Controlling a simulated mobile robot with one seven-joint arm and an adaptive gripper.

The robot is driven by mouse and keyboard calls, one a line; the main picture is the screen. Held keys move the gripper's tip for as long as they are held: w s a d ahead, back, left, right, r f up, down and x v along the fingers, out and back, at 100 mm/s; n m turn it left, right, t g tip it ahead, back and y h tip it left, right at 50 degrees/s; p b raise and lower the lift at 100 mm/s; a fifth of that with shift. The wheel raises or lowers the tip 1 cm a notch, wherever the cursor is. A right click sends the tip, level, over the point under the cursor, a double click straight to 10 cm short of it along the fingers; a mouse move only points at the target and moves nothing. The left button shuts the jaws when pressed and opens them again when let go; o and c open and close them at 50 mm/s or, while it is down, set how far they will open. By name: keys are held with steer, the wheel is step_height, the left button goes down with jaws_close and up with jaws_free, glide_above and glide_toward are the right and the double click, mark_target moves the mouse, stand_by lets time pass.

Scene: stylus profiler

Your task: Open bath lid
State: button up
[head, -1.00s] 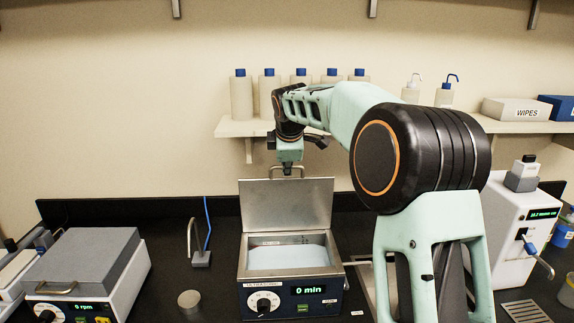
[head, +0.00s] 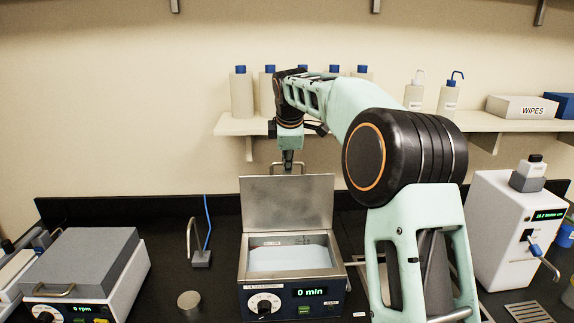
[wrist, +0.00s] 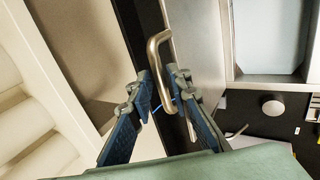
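The bath (head: 241,262) stands on the bench in the head view, with pale liquid showing in its open basin. Its grey metal lid (head: 287,205) stands upright at the back edge, with a bar handle (head: 308,168) on top. My gripper (head: 288,172) is at the handle, pointing down. In the wrist view, the two blue fingers of my gripper (wrist: 161,80) are apart. The handle (wrist: 152,62) runs between and beyond the fingertips, and contact with them is not visible.
A shelf (head: 232,124) with several bottles is behind my arm. A grey-topped device (head: 85,262) stands left of the bath, with a small round puck (head: 189,301) between them. A white instrument (head: 500,235) stands at right.

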steer(key=shift+o, duration=0.4)
steer(key=shift+f, duration=0.25)
steer(key=shift+s, duration=0.1)
steer(key=v, duration=1.2)
